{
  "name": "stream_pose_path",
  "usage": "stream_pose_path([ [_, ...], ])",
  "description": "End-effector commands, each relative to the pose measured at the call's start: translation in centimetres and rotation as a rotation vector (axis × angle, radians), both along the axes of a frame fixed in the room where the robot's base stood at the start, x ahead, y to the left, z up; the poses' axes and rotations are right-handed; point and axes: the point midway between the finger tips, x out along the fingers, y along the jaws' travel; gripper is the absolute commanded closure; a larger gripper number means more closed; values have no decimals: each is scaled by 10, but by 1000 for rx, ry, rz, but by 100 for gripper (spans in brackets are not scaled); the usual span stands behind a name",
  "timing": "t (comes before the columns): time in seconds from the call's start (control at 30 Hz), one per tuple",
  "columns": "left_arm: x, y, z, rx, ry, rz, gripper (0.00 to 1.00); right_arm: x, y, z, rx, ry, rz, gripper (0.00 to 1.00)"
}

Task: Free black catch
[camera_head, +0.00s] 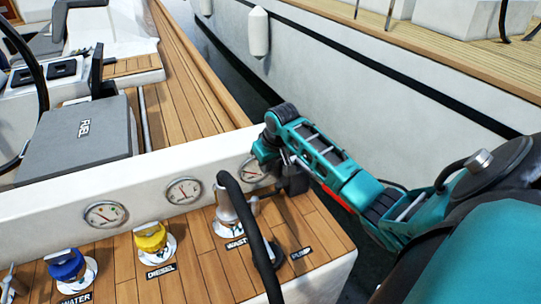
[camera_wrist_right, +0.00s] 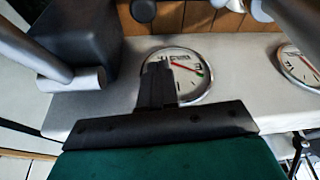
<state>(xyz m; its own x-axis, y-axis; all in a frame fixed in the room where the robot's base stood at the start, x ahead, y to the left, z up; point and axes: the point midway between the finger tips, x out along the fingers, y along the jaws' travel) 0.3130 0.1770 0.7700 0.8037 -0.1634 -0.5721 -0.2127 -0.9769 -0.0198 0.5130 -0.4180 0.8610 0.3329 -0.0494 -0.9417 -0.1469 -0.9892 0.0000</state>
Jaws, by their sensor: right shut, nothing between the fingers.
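A black hose (camera_head: 252,225) ends in a silver coupling (camera_head: 225,205) on the WASTE deck fitting in the head view. A small dark part shows at the coupling's right side; I cannot tell clearly whether it is the black catch. My right gripper (camera_head: 293,187) is in front of the white wall, right of the coupling and apart from it. In the right wrist view its dark fingers (camera_wrist_right: 157,85) are shut and empty, in front of a round gauge (camera_wrist_right: 190,75). My left gripper is not in view.
A yellow DIESEL cap (camera_head: 150,237) and a blue WATER cap (camera_head: 67,265) stand left of the coupling. Round gauges (camera_head: 184,190) line the white wall behind. The black hose arches over the teak deck.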

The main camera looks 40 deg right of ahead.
Motion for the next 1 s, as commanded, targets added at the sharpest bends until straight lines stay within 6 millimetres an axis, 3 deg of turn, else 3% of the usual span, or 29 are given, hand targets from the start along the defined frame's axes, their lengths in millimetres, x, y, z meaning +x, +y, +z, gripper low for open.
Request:
stream_pose_path([
  [0.03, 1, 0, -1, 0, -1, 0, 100, 0, 0, -8, 0, 1, 0, 100],
  [0.4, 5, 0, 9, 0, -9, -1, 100, -36, 5, -6, 0, 0, 0, 100],
  [1.0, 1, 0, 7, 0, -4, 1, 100, -34, 7, -7, 0, -1, 5, 100],
])
